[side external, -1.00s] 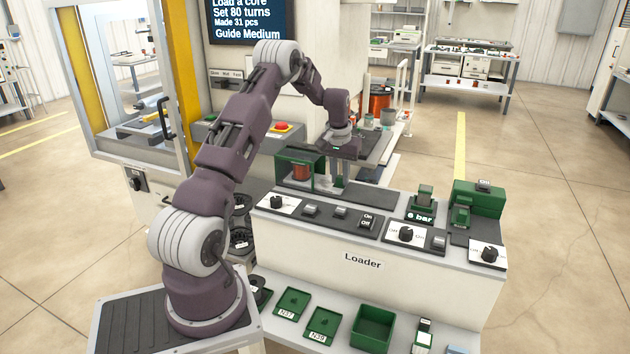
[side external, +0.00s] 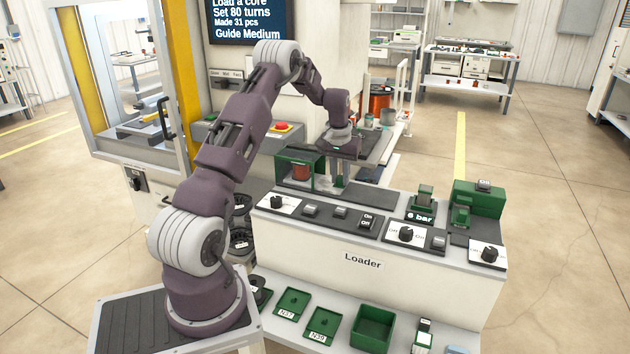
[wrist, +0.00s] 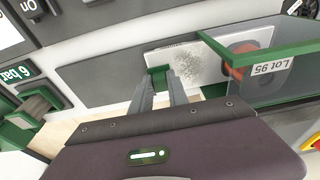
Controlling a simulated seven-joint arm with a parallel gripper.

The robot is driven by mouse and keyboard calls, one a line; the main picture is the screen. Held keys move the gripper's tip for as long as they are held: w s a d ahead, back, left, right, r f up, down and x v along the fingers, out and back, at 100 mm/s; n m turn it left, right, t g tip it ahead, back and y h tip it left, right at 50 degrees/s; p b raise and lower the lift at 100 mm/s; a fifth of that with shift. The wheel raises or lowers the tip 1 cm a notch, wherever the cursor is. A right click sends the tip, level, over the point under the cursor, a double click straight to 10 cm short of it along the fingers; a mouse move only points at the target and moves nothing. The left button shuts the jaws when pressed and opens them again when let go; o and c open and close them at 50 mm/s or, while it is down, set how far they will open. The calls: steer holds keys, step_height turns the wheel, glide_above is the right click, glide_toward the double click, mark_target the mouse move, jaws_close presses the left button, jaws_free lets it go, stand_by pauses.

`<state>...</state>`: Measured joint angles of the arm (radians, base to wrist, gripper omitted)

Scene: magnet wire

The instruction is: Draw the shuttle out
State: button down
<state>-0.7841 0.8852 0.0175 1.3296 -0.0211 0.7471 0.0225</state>
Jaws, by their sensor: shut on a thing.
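The shuttle (wrist: 195,62) appears to be the pale, speckled plate in the wrist view, with a small green tab (wrist: 158,72) at its left end. My gripper (wrist: 160,80) has its two fingertips at this tab, shut on it. In the side external view my gripper (side external: 338,180) points down just right of a green-framed housing (side external: 296,160). The plate's right part runs to or under the housing's edge. An orange-red part shows inside the housing (wrist: 288,60); how it sits there is unclear. My wrist hides much of the tab from the side.
The Loader console (side external: 375,250) with knobs and switches lies in front of my gripper. Green clamp-like devices (side external: 425,200) stand to its right. A shelf below holds green trays (side external: 292,303). A red emergency button (side external: 281,127) sits behind, left of my wrist.

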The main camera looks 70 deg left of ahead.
steer(key=shift+w+d, duration=5.2)
steer(key=shift+w, duration=0.05)
steer(key=c, duration=1.4)
jaws_free()
steer(key=shift+o, duration=0.2)
step_height(320, 180, up, 7)
steer(key=shift+f, duration=0.2)
